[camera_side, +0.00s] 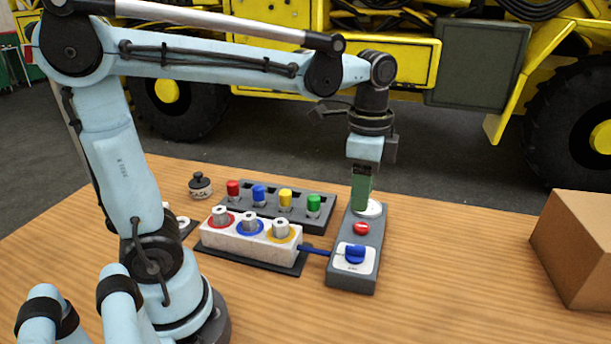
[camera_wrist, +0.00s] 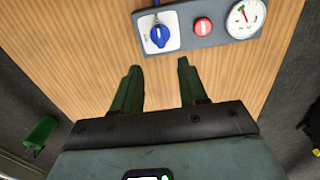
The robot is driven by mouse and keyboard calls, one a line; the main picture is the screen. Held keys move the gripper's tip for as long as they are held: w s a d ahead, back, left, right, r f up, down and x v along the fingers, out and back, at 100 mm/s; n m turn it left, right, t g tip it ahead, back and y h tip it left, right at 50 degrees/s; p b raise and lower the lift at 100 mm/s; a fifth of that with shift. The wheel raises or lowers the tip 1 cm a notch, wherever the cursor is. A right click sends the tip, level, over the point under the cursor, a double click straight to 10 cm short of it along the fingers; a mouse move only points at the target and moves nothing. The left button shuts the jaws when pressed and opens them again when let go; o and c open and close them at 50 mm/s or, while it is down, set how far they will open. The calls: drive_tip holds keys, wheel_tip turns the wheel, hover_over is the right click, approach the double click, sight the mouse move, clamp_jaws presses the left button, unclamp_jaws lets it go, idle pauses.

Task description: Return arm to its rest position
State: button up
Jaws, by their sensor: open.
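My gripper (camera_side: 361,188) points down over the far end of the grey control box (camera_side: 371,240) in the side view. Its green fingers partly cover the white gauge (camera_side: 372,209) there. In the wrist view the two fingers (camera_wrist: 158,68) are apart with bare wood between them, so it is open and empty. The box also shows ahead of the fingertips, with a blue knob (camera_wrist: 160,36), a red button (camera_wrist: 203,27) and the gauge (camera_wrist: 244,18). I cannot tell how high the fingertips are above the table.
A white block (camera_side: 250,242) with three ringed fittings sits left of the box, joined by a blue cable (camera_side: 314,250). A dark rack (camera_side: 273,213) with several coloured caps stands behind it. A small black-topped jar (camera_side: 200,186) is at back left. A cardboard box (camera_side: 578,247) stands right.

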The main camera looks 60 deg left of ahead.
drive_tip(key=shift+r, duration=0.1)
idle(0.3)
drive_tip(key=s+a+f+n+t, duration=0.1)
drive_tip(key=s+f+n+t, duration=0.3)
drive_tip(key=n+t, duration=0.3)
drive_tip(key=shift+s+a+n, duration=0.15)
drive_tip(key=shift+a+n, duration=0.05)
drive_tip(key=shift+n, duration=0.9)
